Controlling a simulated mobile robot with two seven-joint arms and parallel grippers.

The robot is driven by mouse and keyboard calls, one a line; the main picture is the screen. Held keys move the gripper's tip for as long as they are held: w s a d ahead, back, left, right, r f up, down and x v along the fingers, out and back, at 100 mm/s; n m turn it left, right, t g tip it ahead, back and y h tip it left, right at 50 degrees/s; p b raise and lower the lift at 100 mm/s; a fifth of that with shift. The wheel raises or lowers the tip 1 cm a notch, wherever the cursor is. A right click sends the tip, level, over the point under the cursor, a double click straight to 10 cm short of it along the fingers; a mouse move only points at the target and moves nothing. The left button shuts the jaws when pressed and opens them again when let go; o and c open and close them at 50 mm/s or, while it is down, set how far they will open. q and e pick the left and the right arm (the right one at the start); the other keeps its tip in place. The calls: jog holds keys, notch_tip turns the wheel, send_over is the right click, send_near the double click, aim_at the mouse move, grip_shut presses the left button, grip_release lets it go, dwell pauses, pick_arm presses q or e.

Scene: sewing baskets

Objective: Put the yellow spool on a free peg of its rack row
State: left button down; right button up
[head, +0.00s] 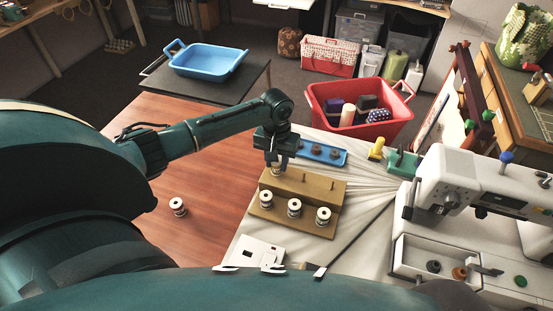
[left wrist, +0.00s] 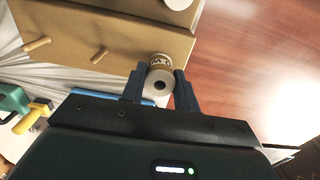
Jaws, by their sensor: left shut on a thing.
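My left gripper (head: 275,162) is shut on a small pale yellowish spool (head: 276,171); the left wrist view shows the gripper (left wrist: 160,88) and the spool (left wrist: 160,64), with its holed end facing the camera. The spool is at the left end of the back row of the wooden rack (head: 283,188). Whether it is around a peg or just above one is hidden. Two bare pegs, a middle one (head: 303,178) and a right one (head: 327,185), stand in that row. The front row holds white spools (head: 294,208). My right gripper is not in view.
A loose white spool (head: 178,206) stands on the red-brown table (head: 200,240). Behind the rack are a blue tray (head: 335,158) and a yellow object (head: 376,149) beside a green one (head: 404,160). A white sewing machine (head: 450,180) stands right; a red basket (head: 365,130) is beyond.

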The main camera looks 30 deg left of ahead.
pick_arm(q)
jog(key=shift+f, duration=0.4)
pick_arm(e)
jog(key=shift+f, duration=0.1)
pick_arm(q)
jog(key=c, duration=1)
grip_release()
jog(key=shift+o, duration=0.2)
jog(key=shift+r, duration=0.3)
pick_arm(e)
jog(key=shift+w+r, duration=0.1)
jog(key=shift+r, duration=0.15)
pick_arm(q)
notch_tip(320, 180, up, 13)
jog(key=shift+f, duration=0.15)
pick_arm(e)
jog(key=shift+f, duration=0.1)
pick_arm(q)
jog(key=shift+s+f, duration=0.1)
